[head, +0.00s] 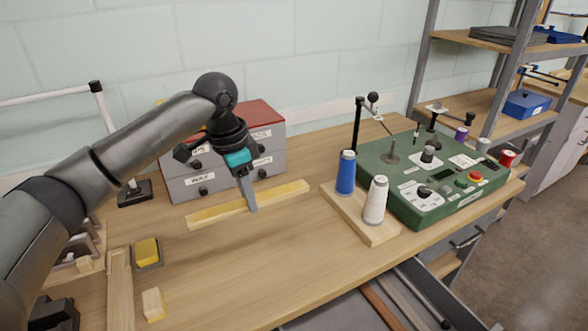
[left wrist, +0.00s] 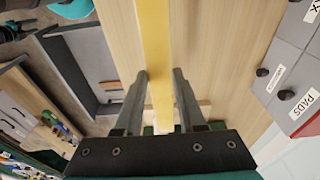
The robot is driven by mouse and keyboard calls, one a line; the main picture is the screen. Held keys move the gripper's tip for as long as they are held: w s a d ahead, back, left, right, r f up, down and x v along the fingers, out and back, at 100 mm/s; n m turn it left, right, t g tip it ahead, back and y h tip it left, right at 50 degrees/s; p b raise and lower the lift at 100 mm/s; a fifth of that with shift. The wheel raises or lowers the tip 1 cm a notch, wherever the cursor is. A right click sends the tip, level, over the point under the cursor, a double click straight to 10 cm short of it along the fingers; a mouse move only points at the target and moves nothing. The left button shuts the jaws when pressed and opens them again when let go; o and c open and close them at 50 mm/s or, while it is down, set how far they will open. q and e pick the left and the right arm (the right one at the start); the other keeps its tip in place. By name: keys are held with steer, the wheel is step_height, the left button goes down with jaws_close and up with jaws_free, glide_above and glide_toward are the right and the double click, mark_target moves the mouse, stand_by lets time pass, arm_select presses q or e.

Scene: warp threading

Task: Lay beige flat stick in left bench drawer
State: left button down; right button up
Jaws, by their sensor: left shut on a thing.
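The beige flat stick (head: 285,194) lies lengthwise across the bench in front of the small drawer box in the head view. My left gripper (head: 252,209) is shut on it near its middle, pointing down. In the left wrist view the stick (left wrist: 155,45) runs between the two fingers of my left gripper (left wrist: 159,75). An open grey drawer (left wrist: 85,60) shows beyond the bench's front edge in the left wrist view; its floor looks mostly bare. Part of an open drawer (head: 330,314) shows at the bottom of the head view. My right gripper is out of view.
The grey drawer box (head: 225,178) with a red top stands behind the stick. Blue (head: 346,172) and white (head: 375,202) thread cones and a green control console (head: 425,175) stand to the right. A yellow block (head: 147,251) lies left. The front middle of the bench is clear.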

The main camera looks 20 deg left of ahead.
arm_select(q)
steer(key=shift+s+d, duration=0.15)
steer(key=shift+d, duration=0.25)
steer(key=s+d+f+n+y+b, duration=0.1)
steer(key=s+d+f+n+b, duration=0.2)
steer(key=s+d+n, duration=0.5)
steer(key=s+d+b, duration=0.1)
steer(key=s+d, duration=0.2)
steer(key=shift+d+f, duration=0.15)
steer(key=shift+d, duration=0.2)
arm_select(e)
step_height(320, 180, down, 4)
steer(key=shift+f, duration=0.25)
arm_select(q)
steer(key=shift+w, duration=0.1)
